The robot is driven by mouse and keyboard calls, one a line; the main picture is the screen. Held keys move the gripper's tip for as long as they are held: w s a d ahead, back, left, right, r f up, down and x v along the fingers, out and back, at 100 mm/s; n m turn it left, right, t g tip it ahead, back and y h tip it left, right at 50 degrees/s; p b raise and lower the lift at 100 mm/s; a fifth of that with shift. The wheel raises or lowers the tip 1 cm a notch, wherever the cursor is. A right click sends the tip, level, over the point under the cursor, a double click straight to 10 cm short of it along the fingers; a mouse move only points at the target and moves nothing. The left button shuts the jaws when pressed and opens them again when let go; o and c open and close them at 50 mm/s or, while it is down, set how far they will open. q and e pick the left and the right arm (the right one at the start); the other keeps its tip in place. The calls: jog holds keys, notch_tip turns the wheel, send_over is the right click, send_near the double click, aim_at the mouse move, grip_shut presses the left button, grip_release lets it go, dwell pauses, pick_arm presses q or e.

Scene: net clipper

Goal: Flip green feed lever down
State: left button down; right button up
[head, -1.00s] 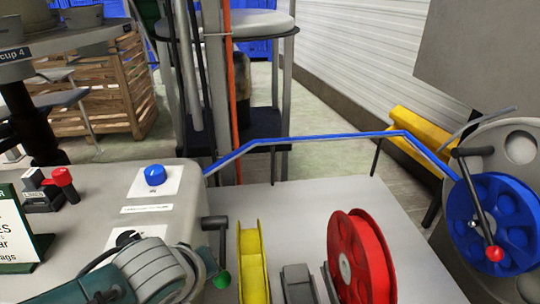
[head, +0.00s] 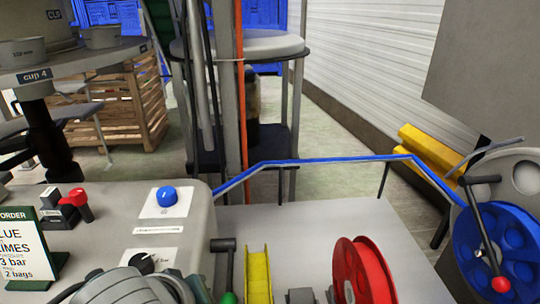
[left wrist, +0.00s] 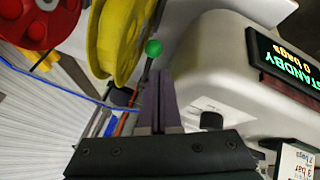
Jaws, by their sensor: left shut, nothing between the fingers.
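The green feed lever has a round green knob (head: 228,298) at the bottom edge of the head view, below its black pivot (head: 222,245) in the picture. The lever sits between the grey machine housing (head: 190,225) and the yellow reel (head: 258,275). The green knob (left wrist: 153,48) also shows in the left wrist view, just beyond my left fingertips. My left gripper (left wrist: 158,76) is shut and empty; I cannot tell whether it touches the knob. In the head view, part of my left arm shows at the bottom, its fingers hidden. My right gripper is not in view.
A red reel (head: 362,272) stands right of the yellow one, and a blue reel (head: 495,245) is at the far right. The housing carries a blue button (head: 167,196), a black dial (head: 148,262), and a red-knobbed lever (head: 77,199). An order sign (head: 18,240) stands at left.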

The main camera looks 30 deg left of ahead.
pick_arm(q)
jog(key=shift+v, duration=1.3)
